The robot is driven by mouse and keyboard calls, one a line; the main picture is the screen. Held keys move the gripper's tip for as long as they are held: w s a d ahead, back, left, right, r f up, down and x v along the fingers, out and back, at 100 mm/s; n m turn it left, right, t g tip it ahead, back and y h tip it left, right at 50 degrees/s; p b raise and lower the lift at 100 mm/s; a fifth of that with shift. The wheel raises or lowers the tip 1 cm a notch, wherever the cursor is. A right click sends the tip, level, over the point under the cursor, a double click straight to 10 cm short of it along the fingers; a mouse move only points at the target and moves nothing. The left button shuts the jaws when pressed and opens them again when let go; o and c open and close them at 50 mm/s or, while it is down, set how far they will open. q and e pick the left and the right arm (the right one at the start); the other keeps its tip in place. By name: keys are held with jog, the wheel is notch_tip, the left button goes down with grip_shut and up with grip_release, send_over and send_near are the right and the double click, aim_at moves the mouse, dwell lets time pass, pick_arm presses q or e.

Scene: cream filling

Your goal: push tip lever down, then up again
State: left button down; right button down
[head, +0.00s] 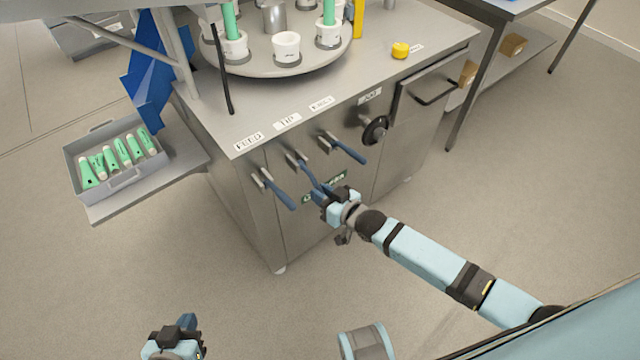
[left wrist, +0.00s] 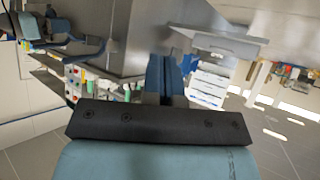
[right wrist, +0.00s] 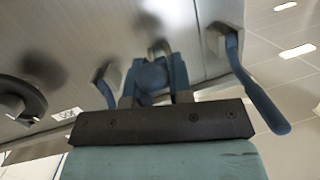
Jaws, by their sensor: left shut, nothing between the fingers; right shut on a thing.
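The machine's front has a row of levers with blue handles below white labels. The tip lever (head: 304,169) is the middle one, under the "TIP" label (head: 287,121). It slants out and down from the panel. My right gripper (head: 322,192) is shut on its handle; in the right wrist view the blue handle end (right wrist: 151,76) shows between the fingers. My left gripper (head: 186,322) is shut and empty, low at the bottom left of the head view, well away from the levers. Its closed blue fingers show in the left wrist view (left wrist: 166,78).
The feed lever (head: 279,192) is close on the left and another lever (head: 347,150) on the right. A black handwheel (head: 375,130) is further right. A grey tray (head: 124,182) of green tubes sits on the left side shelf. The floor in front is clear.

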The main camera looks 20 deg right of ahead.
aim_at(321, 190)
notch_tip(321, 190, up, 2)
jog(key=shift+s+r+g+p, duration=0.1)
jog(key=shift+g+p, duration=0.2)
jog(key=shift+p, duration=0.75)
notch_tip(321, 190, up, 5)
jog(key=g+h+p, duration=0.1)
jog(key=g+p, duration=0.2)
jog(key=p, duration=0.4)
jog(key=g+h+p, duration=0.2)
jog(key=g+p, duration=0.1)
jog(key=p, duration=0.5)
jog(key=shift+m+g, duration=0.3)
jog(key=shift+m, duration=0.1)
jog(key=shift+w+a+r+g+h+p, duration=0.1)
jog(key=shift+w+r+g+h+p, duration=0.3)
jog(key=shift+g+p, duration=0.6)
jog(key=c, duration=1)
grip_release()
jog(key=shift+c, duration=0.2)
jog(key=shift+s, duration=0.1)
jog(key=shift+r, duration=0.1)
jog(key=v, duration=1.3)
jog(key=shift+s+r, duration=0.25)
jog(key=shift+r, duration=0.05)
